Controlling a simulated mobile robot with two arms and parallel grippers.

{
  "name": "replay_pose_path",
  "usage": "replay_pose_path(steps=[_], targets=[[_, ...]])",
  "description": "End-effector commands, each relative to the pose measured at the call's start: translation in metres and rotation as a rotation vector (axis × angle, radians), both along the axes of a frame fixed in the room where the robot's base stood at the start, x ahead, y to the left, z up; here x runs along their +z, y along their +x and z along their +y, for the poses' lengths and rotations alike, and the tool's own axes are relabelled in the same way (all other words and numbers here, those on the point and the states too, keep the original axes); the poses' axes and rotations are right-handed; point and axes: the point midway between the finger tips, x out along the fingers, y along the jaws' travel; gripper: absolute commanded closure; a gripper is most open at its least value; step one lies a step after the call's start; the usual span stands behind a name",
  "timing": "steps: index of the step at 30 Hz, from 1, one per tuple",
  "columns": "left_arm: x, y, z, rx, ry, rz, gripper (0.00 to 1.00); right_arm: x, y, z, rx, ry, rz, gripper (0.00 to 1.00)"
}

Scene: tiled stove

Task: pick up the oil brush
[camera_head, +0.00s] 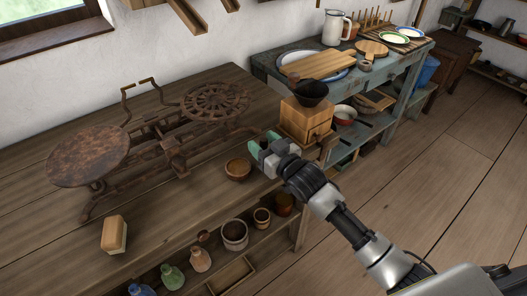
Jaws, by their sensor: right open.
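No thing in the camera_head view is clearly an oil brush. A small tan block with a paler lower side (114,235) lies on the table at the front left; I cannot tell whether it is the brush. A small brown bowl (238,170) stands near the table's right edge. My right gripper (261,147) is open, with greenish finger pads, just right of the bowl and above the table's right edge. I see nothing held in it. My left gripper is not in view.
A rusty balance scale (165,143) fills the table's back. A wooden coffee grinder (305,118) stands close behind my right gripper. Pots and bottles, including a pot (234,235), sit on a shelf below the front edge. The tabletop between block and bowl is clear.

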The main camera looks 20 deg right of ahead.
Motion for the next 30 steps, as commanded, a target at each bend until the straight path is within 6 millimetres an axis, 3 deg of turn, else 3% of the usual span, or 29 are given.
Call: replay_pose_path(steps=[7, 17, 25, 30], targets=[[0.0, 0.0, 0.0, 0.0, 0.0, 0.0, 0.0, 0.0, 0.001, 0.001, 0.0, 0.0, 0.0, 0.49], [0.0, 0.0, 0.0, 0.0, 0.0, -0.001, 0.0, 0.0, 0.001, 0.0, 0.0, 0.0, 0.0, 1.0], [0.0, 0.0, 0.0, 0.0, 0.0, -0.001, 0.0, 0.001, 0.001, 0.0, 0.0, 0.0, -0.001, 1.0], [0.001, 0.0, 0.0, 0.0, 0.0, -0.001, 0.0, 0.012, 0.001, 0.0, 0.0, 0.001, -0.003, 1.0]])
